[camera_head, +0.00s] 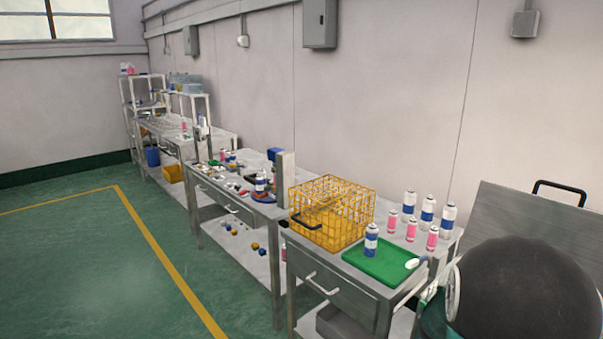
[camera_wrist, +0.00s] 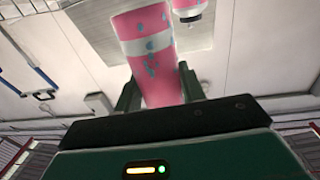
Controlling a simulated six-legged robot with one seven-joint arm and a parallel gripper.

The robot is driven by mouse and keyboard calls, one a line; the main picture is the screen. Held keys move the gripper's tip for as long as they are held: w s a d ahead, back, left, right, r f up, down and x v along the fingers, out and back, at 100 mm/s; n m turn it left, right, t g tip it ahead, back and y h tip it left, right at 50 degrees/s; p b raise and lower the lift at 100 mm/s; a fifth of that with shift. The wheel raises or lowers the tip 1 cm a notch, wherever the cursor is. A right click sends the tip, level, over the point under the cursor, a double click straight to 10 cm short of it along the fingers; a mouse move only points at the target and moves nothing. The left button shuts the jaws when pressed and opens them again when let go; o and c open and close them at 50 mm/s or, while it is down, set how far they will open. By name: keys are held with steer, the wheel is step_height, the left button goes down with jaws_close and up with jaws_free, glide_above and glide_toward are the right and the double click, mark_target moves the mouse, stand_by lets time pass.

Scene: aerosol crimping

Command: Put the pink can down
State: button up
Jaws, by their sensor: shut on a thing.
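The pink can (camera_wrist: 150,60), with a white band and blue marks, stands between the two fingers of my gripper (camera_wrist: 160,92) in the wrist view. My gripper is shut on it. The held can and the fingertips cannot be made out in the head view, where my dark arm fills the lower right. Other pink cans (camera_head: 411,230) stand upright on the near metal bench (camera_head: 456,236) in the head view. Part of another pink-and-white object (camera_wrist: 187,8) shows at the top of the wrist view.
Several blue-and-white cans (camera_head: 427,210) stand beside the pink ones. A yellow wire basket (camera_head: 331,212) is left of them. A green mat or tray (camera_head: 380,268) at the bench's front carries a blue-and-white can (camera_head: 371,240) and a small white item (camera_head: 412,264). Open green floor (camera_head: 90,270) lies left.

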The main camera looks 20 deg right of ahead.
steer(key=w+a+f+n+t+y, duration=0.45)
steer(key=w+a+f, duration=0.35)
steer(key=a, duration=0.3)
steer(key=w+a+f+n+t+y, duration=0.45)
steer(key=w+a+f, duration=0.4)
steer(key=a, duration=0.25)
steer(key=w+a+f+n+t+y, duration=0.1)
steer(key=a+f+n+y, duration=0.2)
steer(key=a, duration=0.7)
steer(key=w+a+f+n+t+y, duration=0.1)
steer(key=a+f+y, duration=0.25)
steer(key=a, duration=0.55)
steer(key=s+f+y, duration=0.1)
steer(key=s+f, duration=0.4)
steer(key=shift+a+f+n, duration=0.25)
steer(key=shift+f+n, duration=0.05)
steer(key=shift+f, duration=0.05)
steer(key=shift+s+d, duration=0.1)
steer(key=shift+s, duration=0.05)
